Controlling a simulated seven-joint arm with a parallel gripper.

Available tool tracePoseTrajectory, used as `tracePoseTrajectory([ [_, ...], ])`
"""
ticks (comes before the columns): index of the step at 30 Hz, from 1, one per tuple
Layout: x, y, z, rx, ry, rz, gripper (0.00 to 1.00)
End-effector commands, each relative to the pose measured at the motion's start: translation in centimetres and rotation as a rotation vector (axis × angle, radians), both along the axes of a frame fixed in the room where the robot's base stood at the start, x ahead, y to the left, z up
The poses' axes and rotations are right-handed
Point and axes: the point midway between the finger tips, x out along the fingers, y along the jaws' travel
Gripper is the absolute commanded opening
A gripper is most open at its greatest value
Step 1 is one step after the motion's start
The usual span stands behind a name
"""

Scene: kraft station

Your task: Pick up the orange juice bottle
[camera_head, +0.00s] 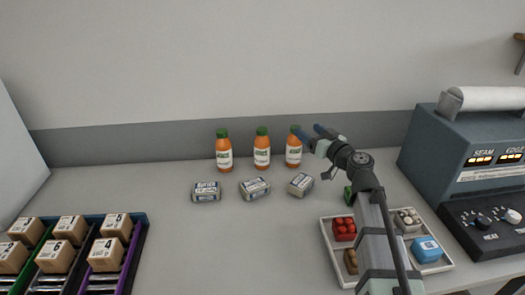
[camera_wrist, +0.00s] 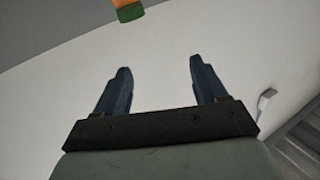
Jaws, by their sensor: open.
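Three orange juice bottles with green caps stand upright in a row near the wall: a left one (camera_head: 224,152), a middle one (camera_head: 262,150) and a right one (camera_head: 293,150). My gripper (camera_head: 308,133) is open and empty, close to the right bottle in the head view. Whether a finger touches that bottle cannot be told there. In the wrist view, the two dark blue fingers of my gripper (camera_wrist: 155,85) are spread with only pale surface between them. A green cap (camera_wrist: 130,12) with a bit of orange shows beyond the fingertips at the top edge.
Several wrapped packs, such as the middle one (camera_head: 255,188), lie before the bottles. A white tray (camera_head: 328,238) with small items lies under my arm. Numbered boxes fill a rack (camera_head: 140,240) at left. A sealing machine (camera_head: 430,150) stands at right. The front middle is clear.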

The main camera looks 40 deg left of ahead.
Motion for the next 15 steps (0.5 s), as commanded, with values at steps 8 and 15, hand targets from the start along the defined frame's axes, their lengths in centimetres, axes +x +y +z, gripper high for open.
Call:
tracePoseTrajectory([
  [8,-4.7,5.9,-4.3,-0.042,-0.058,0.078,0.71],
  [15,-5.1,7.5,-4.8,-0.048,-0.069,0.089,0.71],
])
